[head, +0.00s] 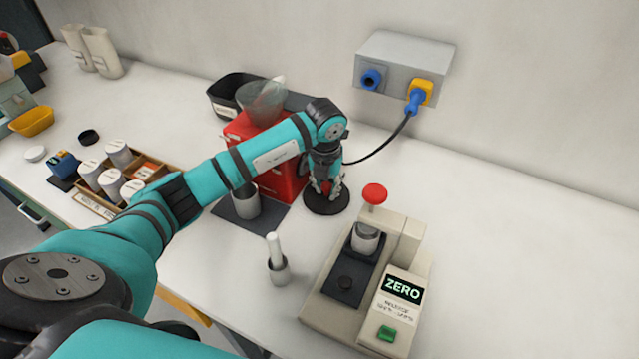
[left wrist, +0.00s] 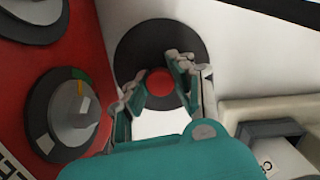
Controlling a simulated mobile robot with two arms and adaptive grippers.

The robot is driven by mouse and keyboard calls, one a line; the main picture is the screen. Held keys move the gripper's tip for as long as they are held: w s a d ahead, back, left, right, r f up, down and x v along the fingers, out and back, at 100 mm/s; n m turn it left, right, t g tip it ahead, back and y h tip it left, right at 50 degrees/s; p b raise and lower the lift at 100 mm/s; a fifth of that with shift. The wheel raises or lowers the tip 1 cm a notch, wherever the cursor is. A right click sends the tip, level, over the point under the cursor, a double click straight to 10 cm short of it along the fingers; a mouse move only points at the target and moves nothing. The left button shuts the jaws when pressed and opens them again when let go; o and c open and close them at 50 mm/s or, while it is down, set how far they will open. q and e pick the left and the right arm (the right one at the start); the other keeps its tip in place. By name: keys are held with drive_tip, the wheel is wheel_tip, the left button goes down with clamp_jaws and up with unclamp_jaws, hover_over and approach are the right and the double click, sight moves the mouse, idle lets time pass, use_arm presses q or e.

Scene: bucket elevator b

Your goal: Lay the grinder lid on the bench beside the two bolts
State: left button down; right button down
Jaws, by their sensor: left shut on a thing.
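The grinder lid looks to be the round black disc (head: 325,209) with a red knob, just right of the red grinder (head: 290,184). In the left wrist view, the disc (left wrist: 140,42) and its red knob (left wrist: 160,82) show between the fingers. My left gripper (head: 328,186) points down and is shut on the knob. The disc looks flat and at or close to bench height; I cannot tell whether it touches the bench (head: 520,240). I cannot make out the two bolts. My right gripper is not in view.
A beige device with a ZERO display (head: 402,288) and a red knob on top stands right of the disc. A small cup with a white-handled tool (head: 277,272) stands in front. A grey wall box (head: 400,65) has a hanging cable. The bench's right side is clear.

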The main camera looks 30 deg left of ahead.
sight(327, 201)
use_arm(q)
drive_tip(key=c, duration=1.4)
unclamp_jaws()
drive_tip(key=shift+s+d, duration=0.1)
drive_tip(key=shift+s, duration=0.1)
drive_tip(key=shift+o, duration=1.2)
drive_tip(key=shift+d+r, duration=0.2)
drive_tip(key=shift+d, duration=0.2)
drive_tip(key=shift+a+f, duration=0.1)
drive_tip(key=shift+a, duration=0.1)
drive_tip(key=shift+r, duration=0.5)
drive_tip(key=r+b, duration=0.1)
drive_tip(key=r, duration=0.2)
drive_tip(key=s+r+b, duration=0.1)
drive_tip(key=r, duration=0.3)
drive_tip(key=r+b, duration=0.1)
drive_tip(key=r, duration=0.3)
drive_tip(key=shift+s+d, duration=0.2)
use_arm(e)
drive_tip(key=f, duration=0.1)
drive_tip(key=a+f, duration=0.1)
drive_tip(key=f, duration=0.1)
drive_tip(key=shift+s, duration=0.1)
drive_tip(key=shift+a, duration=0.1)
